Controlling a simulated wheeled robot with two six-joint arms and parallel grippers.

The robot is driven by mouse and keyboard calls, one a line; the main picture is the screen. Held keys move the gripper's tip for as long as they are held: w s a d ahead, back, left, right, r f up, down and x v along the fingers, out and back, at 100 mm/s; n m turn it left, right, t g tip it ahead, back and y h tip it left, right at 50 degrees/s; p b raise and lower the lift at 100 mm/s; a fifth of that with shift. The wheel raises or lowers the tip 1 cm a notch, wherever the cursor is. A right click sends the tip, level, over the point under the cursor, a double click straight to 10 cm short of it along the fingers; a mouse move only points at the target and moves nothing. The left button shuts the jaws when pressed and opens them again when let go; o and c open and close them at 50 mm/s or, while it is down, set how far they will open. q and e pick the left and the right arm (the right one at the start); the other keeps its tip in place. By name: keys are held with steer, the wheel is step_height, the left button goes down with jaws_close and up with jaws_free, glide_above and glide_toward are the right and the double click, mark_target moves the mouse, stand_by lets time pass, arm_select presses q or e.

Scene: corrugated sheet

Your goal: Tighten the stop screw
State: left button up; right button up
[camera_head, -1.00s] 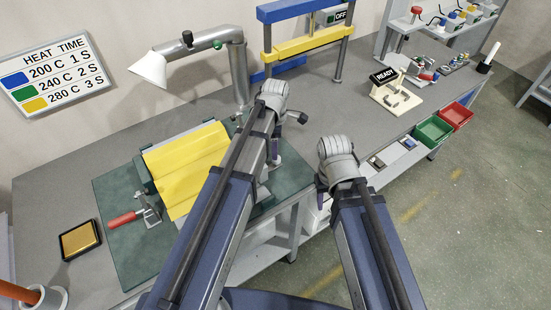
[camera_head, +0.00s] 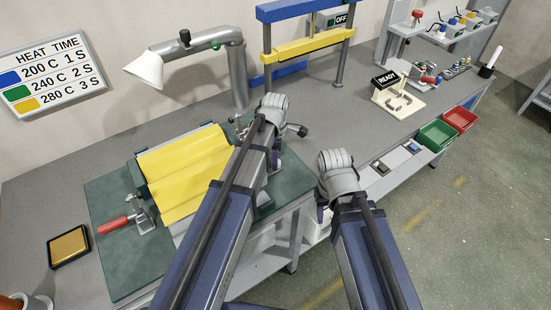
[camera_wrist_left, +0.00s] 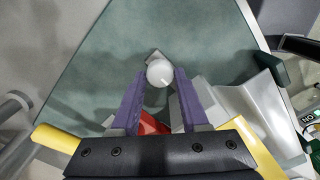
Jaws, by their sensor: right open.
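In the left wrist view a round, pale grey knob (camera_wrist_left: 159,72), which looks like the stop screw's head, stands on a small grey block over the green plate (camera_wrist_left: 95,85). My left gripper (camera_wrist_left: 160,76) has its purple fingers spread on either side of the knob, with a narrow gap on each side. In the head view my left gripper (camera_head: 276,160) is over the right end of the green plate, and its arm hides the screw. My right gripper (camera_head: 321,203) is open and empty, in front of the bench edge.
A yellow corrugated sheet (camera_head: 182,168) lies on the plate, with a red-handled clamp (camera_head: 118,223) at its left. A READY stand (camera_head: 398,98) and green and red bins (camera_head: 438,134) are at right.

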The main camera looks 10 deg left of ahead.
arm_select(q)
jaws_close()
